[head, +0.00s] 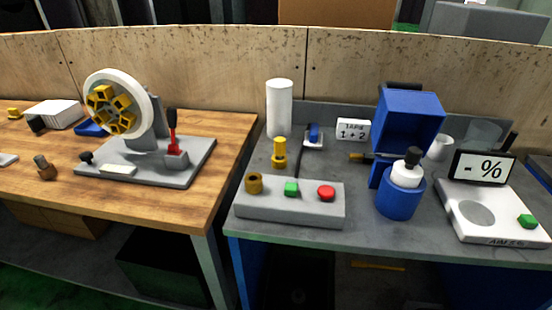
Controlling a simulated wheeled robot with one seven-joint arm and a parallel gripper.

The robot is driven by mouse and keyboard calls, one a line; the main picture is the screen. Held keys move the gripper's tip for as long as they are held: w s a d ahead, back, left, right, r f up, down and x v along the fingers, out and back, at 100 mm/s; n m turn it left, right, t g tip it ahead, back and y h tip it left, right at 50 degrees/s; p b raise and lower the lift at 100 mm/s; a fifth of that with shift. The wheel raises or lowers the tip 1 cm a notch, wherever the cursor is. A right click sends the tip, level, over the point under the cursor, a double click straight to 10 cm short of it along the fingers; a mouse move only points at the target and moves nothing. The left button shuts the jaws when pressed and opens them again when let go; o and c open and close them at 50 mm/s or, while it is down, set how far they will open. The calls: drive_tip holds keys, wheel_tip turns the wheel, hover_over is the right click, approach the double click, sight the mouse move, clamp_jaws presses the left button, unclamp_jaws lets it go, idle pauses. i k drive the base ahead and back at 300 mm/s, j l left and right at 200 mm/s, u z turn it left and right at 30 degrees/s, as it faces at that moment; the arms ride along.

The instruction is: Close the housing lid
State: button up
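A blue box-shaped housing (412,118) stands at the back right of the grey workbench. Its large upper part overhangs a narrower blue lower part, and a dark edge (400,86) shows behind its top. I cannot tell for sure which part is the lid or how far it stands open. A blue cylinder (400,203) with a white collar and a black knob (413,154) stands in front and hides part of the housing's lower part. My gripper is not in view.
A grey control box (290,210) with green and red buttons lies front left of the housing. A white scale (490,218) with a "- %" display (483,167) is at the right. A white cylinder (279,108) stands at the back. A wooden table (225,135) adjoins at left.

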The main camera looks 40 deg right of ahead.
sight(406, 116)
drive_tip(key=l+z, duration=0.1)
drive_tip(key=z, duration=0.3)
drive_tip(key=l+z, duration=0.1)
drive_tip(key=z, duration=0.3)
drive_tip(key=l+z, duration=0.15)
drive_tip(key=z, duration=0.25)
drive_tip(key=l+z, duration=0.1)
drive_tip(key=z, duration=0.3)
drive_tip(key=l+z, duration=0.15)
drive_tip(key=z, duration=0.3)
drive_tip(key=i+l, duration=0.1)
drive_tip(key=l, duration=0.3)
drive_tip(key=z, duration=0.05)
